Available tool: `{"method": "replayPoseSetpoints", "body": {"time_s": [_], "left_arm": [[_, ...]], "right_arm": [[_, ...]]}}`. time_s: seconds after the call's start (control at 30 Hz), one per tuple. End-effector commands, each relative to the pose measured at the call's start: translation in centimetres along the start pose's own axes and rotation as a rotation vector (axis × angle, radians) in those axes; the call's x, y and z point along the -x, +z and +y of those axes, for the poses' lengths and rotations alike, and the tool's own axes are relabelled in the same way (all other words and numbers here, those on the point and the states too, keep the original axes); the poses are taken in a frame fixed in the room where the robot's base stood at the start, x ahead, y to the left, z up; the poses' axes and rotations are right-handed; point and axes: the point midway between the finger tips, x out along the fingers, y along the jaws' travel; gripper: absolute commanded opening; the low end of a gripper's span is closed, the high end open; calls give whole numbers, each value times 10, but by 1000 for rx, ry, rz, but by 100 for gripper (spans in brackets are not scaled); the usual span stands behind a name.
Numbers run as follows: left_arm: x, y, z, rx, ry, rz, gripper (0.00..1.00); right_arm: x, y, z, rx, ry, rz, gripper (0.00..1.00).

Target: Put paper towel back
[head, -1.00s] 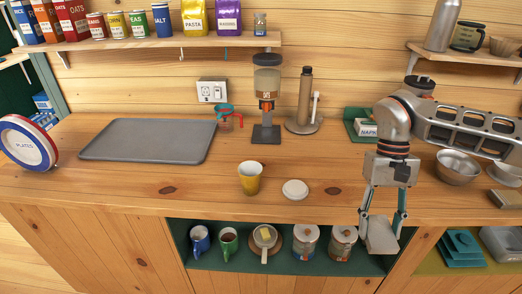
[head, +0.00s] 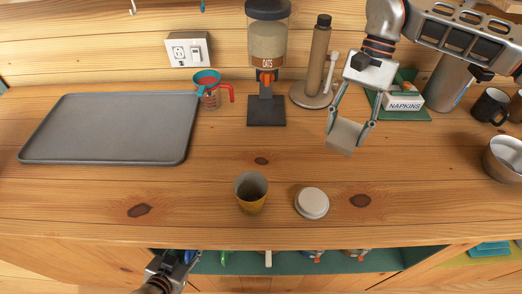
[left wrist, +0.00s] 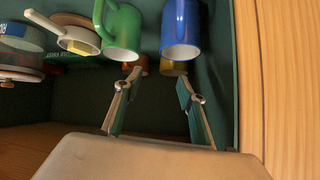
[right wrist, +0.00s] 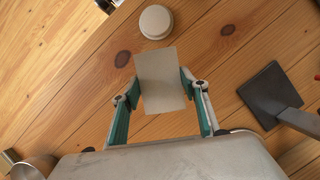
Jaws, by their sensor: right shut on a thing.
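A pale grey, flat-looking rectangular piece, seemingly the paper towel (head: 344,137), is between the fingers of my right gripper (head: 347,128). It also shows in the right wrist view (right wrist: 161,80), gripped at both sides. It appears held above the counter, in front of the napkin box. A brown upright on a round base with a thin side arm, like a paper towel holder (head: 319,62), stands left of and behind the right gripper. My left gripper (head: 175,265) is low at the counter's front edge. Its fingers are apart and empty in the left wrist view (left wrist: 157,88), near a blue mug (left wrist: 181,30) and a green mug (left wrist: 122,32).
A yellow cup (head: 251,190) and white lid (head: 312,203) stand on the front counter. A napkin box (head: 404,102) and metal bowl (head: 505,157) are right.

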Motion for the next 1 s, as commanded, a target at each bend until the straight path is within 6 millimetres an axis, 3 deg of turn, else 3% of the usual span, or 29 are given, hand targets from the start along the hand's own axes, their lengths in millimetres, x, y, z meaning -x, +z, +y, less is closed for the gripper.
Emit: {"method": "replayPoseSetpoints", "body": {"time_s": [0.57,1.0], "left_arm": [[-11,11,10,-3,14,21,40],[-22,21,18,-5,27,29,40]], "right_arm": [[32,33,-92,-817,-345,3,24],[52,74,-153,-1383,-581,5,24]]}}
